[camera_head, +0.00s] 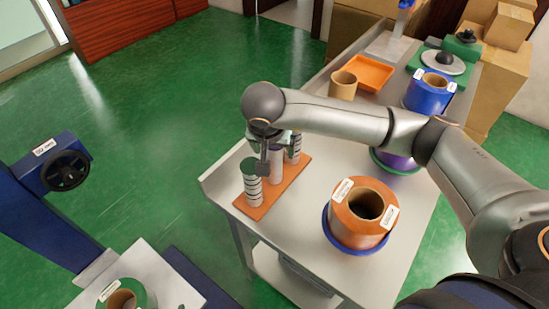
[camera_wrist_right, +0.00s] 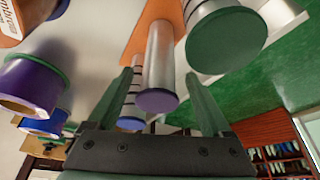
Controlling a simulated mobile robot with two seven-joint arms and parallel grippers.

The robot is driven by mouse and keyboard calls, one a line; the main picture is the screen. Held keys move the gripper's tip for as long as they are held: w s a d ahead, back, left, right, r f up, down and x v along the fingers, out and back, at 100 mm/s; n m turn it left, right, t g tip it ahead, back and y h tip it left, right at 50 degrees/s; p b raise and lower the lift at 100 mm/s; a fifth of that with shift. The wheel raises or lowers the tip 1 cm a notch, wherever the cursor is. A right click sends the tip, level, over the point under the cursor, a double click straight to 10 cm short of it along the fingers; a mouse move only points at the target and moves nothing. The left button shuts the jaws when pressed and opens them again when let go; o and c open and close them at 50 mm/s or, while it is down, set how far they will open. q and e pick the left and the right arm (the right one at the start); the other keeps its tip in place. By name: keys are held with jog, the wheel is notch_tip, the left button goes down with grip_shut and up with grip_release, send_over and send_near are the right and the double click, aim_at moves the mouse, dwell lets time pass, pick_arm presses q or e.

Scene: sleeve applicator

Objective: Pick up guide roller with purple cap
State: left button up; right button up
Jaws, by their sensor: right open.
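The guide roller with the purple cap (camera_wrist_right: 157,101) is a plain silver cylinder standing on an orange base. In the right wrist view it rises between the two fingers of my right gripper (camera_wrist_right: 157,76), which is open. In the head view my right gripper (camera_head: 266,158) is over the row of rollers and partly covers the middle roller (camera_head: 276,166); its cap is hidden there. A green-capped roller (camera_head: 252,187) stands in front of it, and a dark-striped roller (camera_head: 296,150) behind. In the wrist view the green cap (camera_wrist_right: 227,40) is at the right and a blue cap (camera_wrist_right: 130,123) is lower left of the purple one.
The orange base (camera_head: 295,174) lies at the table's left edge. An orange roll (camera_head: 343,217) on a blue flange stands to the right, with a blue roll (camera_head: 430,92) and orange tray (camera_head: 368,73) farther back. A blue machine (camera_head: 40,205) stands at left.

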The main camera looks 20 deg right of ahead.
jog(key=shift+x, duration=1.55)
jog(key=shift+s, duration=0.1)
jog(key=shift+c, duration=0.3)
grip_shut()
